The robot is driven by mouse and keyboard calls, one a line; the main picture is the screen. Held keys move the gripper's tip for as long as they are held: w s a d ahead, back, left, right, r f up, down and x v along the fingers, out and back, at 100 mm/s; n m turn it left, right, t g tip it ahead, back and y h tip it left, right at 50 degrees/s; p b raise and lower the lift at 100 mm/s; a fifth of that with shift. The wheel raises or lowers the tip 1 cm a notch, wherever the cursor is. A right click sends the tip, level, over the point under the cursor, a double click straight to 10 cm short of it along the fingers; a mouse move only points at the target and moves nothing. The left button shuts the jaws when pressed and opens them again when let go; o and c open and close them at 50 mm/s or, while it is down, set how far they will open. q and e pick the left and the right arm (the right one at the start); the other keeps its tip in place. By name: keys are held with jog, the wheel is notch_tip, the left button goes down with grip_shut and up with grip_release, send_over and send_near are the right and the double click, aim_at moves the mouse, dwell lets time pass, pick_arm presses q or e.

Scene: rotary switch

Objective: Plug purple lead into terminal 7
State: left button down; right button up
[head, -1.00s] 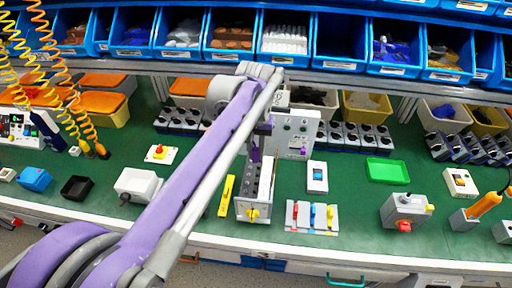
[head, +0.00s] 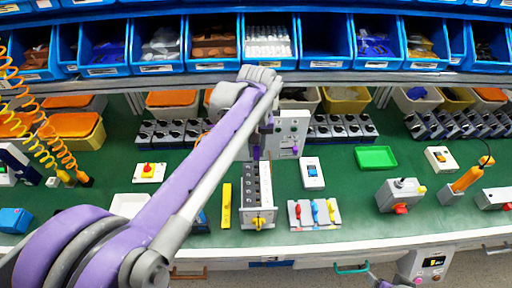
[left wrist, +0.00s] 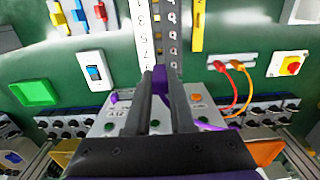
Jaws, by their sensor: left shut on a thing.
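The terminal block (head: 250,205) is a long pale strip with a row of dark sockets and a yellow part at its near end. My left gripper (head: 266,150) is over the block's far end. In the left wrist view my left gripper (left wrist: 163,72) is shut on the purple lead's plug (left wrist: 160,76), pointing toward the block. I cannot tell whether the plug touches a socket. My right gripper is not in view.
A grey box with buttons (head: 288,132) stands close behind the block and carries a purple part. A yellow bar (head: 226,205) lies left of it. A blue switch (head: 312,173) and a red, blue and yellow lever panel (head: 315,214) are at right. A green tray (head: 376,157) lies farther right.

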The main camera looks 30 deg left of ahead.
aim_at(257, 159)
pick_arm(q)
jog(key=shift+s+f+b, duration=0.1)
jog(key=shift+f+b, duration=1.2)
jog(key=shift+f, duration=1.1)
jog(key=shift+f+b, duration=0.35)
jog(key=shift+f, duration=0.3)
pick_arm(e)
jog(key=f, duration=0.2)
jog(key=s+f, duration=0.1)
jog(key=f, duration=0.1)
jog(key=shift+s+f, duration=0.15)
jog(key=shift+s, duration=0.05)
pick_arm(q)
jog(key=shift+f, duration=0.2)
jog(key=shift+f+b, duration=0.65)
jog(key=shift+f, duration=0.35)
jog(key=c, duration=0.7)
grip_release()
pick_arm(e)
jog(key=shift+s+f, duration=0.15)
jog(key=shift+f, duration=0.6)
pick_arm(q)
jog(key=shift+r, duration=0.1)
